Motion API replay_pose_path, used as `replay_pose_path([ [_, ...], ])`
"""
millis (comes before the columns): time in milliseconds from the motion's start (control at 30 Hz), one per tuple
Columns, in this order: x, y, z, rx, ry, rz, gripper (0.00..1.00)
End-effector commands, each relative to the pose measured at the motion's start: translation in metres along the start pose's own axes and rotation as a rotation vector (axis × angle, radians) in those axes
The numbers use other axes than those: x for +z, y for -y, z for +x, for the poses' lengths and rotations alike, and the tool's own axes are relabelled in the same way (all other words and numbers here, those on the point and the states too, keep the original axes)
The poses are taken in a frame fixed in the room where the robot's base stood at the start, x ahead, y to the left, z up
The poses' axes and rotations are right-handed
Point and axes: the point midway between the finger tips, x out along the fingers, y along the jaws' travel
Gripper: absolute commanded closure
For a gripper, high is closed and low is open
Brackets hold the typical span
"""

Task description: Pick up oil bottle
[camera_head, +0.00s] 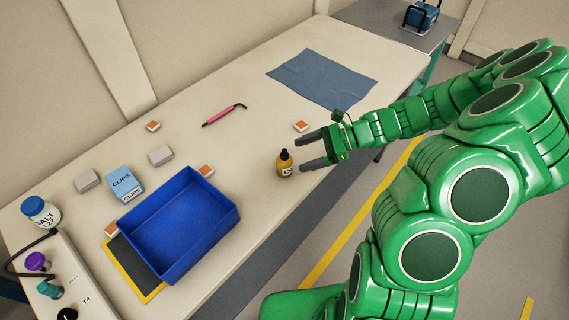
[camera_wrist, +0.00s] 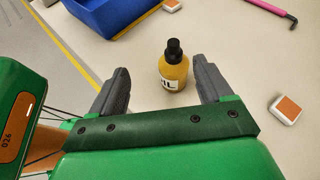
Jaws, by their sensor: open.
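The oil bottle (camera_head: 284,164) is small and yellow with a black cap and a white label. It stands upright on the table near the front edge. In the wrist view the oil bottle (camera_wrist: 174,68) stands ahead of my gripper, between the lines of its two fingers. My gripper (camera_head: 308,151) is open and empty, just right of the bottle in the head view. Its two grey fingers also show in the wrist view (camera_wrist: 160,90), spread wide on either side. I see no contact between the fingers and the bottle.
A blue bin (camera_head: 180,225) stands to the left on a yellow-edged mat (camera_head: 128,262). An orange-and-white block (camera_head: 300,126) lies close behind my gripper. A pink hex key (camera_head: 222,115) and a blue cloth (camera_head: 322,78) lie farther back. The table around the bottle is clear.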

Motion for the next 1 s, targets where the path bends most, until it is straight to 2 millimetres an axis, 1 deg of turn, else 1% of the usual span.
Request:
replay_pose_path([
  [33,-0.008,0.002,-0.001,-0.016,0.010,0.030,0.21],
  [200,-0.022,0.008,-0.003,-0.052,0.029,0.092,0.21],
  [367,-0.025,0.010,0.003,-0.057,0.034,0.105,0.21],
  [500,-0.024,0.011,0.017,-0.056,0.032,0.103,0.21],
  [733,-0.023,0.013,0.033,-0.057,0.031,0.102,0.21],
  [1000,-0.021,0.017,0.064,-0.057,0.030,0.101,0.21],
])
